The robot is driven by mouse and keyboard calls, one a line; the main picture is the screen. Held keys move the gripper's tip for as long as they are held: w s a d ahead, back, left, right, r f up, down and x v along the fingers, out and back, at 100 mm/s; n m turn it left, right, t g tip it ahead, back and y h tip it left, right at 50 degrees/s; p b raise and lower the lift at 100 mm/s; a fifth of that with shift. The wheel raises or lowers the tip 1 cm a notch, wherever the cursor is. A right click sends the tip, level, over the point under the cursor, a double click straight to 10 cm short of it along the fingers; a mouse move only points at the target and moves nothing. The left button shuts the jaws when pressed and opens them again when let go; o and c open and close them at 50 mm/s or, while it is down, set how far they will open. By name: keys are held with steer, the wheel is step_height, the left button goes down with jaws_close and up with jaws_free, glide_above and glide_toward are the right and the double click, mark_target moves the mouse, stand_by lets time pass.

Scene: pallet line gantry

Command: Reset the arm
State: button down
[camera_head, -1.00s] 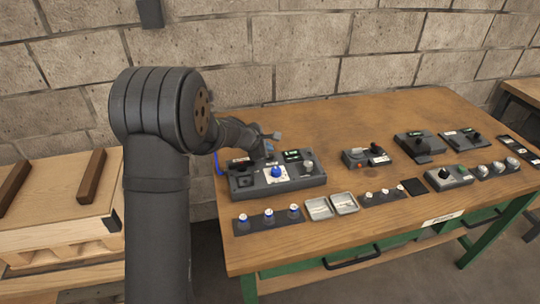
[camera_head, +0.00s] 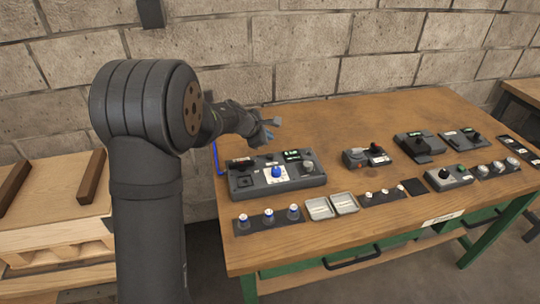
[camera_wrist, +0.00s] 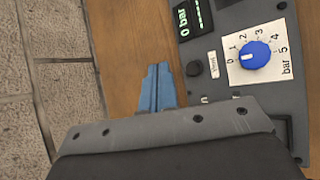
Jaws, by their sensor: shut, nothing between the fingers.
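My gripper (camera_head: 270,129) is in the air above the back edge of the grey control panel (camera_head: 262,185) on the workbench, apart from it. In the wrist view its blue-grey fingers (camera_wrist: 158,87) are together with nothing between them, over bare wood beside the panel. The panel carries a blue knob (camera_head: 276,172) on a white dial plate, a small lit display and other controls. In the wrist view the blue knob (camera_wrist: 255,55) sits on a dial marked in bar, and a display (camera_wrist: 193,17) reads 0 bar.
A brick wall (camera_head: 300,45) stands behind. Wooden crates are at left. The bench's back middle is clear.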

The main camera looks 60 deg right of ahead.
steer(key=shift+f, duration=0.15)
steer(key=shift+f, duration=0.9)
steer(key=shift+r, duration=2.95)
steer(key=shift+f, duration=0.1)
